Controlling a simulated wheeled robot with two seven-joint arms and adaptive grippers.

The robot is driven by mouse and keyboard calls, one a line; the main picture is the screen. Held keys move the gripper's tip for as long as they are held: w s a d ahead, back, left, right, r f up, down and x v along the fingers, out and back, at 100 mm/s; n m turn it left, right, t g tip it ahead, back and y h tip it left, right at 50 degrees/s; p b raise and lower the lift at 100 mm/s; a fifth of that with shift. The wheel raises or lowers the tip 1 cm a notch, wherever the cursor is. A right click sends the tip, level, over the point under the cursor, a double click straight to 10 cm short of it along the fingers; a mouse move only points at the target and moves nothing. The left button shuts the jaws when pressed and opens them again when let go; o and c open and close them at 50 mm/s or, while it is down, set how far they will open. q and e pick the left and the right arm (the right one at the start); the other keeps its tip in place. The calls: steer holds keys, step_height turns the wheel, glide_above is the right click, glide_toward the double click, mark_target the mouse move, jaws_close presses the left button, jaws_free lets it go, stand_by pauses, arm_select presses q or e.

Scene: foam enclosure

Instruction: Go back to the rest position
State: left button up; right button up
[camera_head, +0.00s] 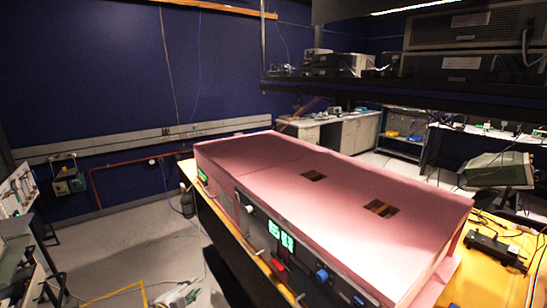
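The pink foam enclosure (265,164) is a long box on a yellow-orange table (490,279), from the centre to the lower right. Its flat top has two small dark square openings, one near the middle (314,175) and one further right (381,208). A dark instrument panel (300,250) with green lit displays is set in its front side. A small grey shape at the bottom edge, left of the table, appears to be my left gripper (179,294). It is apart from the enclosure, and its fingers are too unclear to read. My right gripper is not in view.
A dark shelf with equipment (455,62) overhangs the upper right. A black device (495,248) lies on the table's right part. Benches (350,132) stand at the back. A rack (18,190) stands at the far left. Grey floor (120,240) is mostly open left of the table.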

arm_select(q)
steer(key=s+a+f+n+g+y, duration=0.1)
steer(key=s+a+f+n+y, duration=0.15)
steer(key=a+f, duration=0.4)
steer(key=s+a+f+n+g+y, duration=0.1)
steer(key=s+a+f+n+y, duration=0.2)
steer(key=a+f, duration=0.4)
steer(key=s+a+f+n+g+y, duration=0.1)
steer(key=s+f+n+g, duration=0.35)
steer(key=s+f, duration=1.2)
steer(key=s+d+f+n+g+b, duration=0.1)
steer(key=s+d+f+g, duration=0.15)
steer(key=s+f, duration=0.45)
steer(key=s+d+f+n+g, duration=0.15)
steer(key=s+d+f, duration=0.35)
steer(key=s, duration=0.5)
steer(key=s+d+f, duration=0.2)
steer(key=s+d, duration=0.2)
steer(key=s, duration=0.3)
steer(key=s+d+f+n+g+h, duration=0.1)
steer(key=s+d+f, duration=0.1)
steer(key=s+d, duration=0.2)
steer(key=s+d+f+g+h, duration=0.1)
steer(key=s+d, duration=0.3)
steer(key=s, duration=0.6)
steer(key=shift+f+b, duration=0.35)
steer(key=shift+f, duration=0.2)
